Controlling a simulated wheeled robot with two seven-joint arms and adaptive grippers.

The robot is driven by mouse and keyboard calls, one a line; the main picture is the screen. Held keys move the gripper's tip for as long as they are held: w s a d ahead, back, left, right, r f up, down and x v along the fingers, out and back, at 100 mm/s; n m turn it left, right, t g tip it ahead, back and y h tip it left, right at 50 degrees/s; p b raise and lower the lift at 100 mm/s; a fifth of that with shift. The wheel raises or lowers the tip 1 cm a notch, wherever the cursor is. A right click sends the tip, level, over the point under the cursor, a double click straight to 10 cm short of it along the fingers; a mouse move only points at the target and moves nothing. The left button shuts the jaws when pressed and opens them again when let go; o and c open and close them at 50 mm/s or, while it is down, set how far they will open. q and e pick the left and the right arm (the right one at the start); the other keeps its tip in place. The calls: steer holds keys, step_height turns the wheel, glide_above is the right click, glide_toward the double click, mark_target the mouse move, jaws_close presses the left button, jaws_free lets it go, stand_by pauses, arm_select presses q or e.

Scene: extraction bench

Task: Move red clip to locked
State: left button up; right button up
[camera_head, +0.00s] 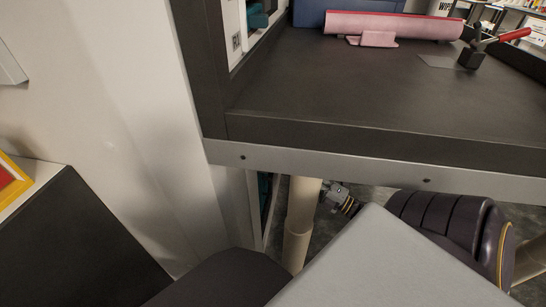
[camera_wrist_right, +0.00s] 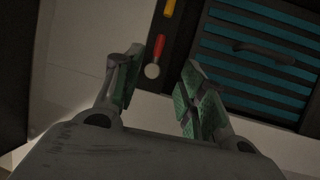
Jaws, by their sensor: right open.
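A small black clamp (camera_head: 470,56) with a red-tipped lever (camera_head: 514,34) stands on a grey plate at the right of the dark bench top in the head view. Its lever points up and to the right. No other red clip is plain to see, and I cannot tell whether the clamp is locked. My right gripper (camera_wrist_right: 163,60) shows in the right wrist view, open, with nothing between its green-padded fingers. A red-handled tool (camera_wrist_right: 159,46) shows beyond the fingers, apart from them. My left gripper is out of view.
The bench's front middle is clear. A teal-fronted drawer unit (camera_wrist_right: 262,52) and a yellow-handled tool (camera_wrist_right: 169,8) show in the right wrist view.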

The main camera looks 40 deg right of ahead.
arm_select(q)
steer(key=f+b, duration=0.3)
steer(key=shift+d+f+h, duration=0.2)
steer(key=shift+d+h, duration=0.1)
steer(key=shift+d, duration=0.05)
arm_select(e)
steer(key=x, duration=1.3)
steer(key=shift+w, duration=0.35)
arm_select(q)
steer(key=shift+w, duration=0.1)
arm_select(e)
steer(key=shift+r, duration=0.1)
jaws_close()
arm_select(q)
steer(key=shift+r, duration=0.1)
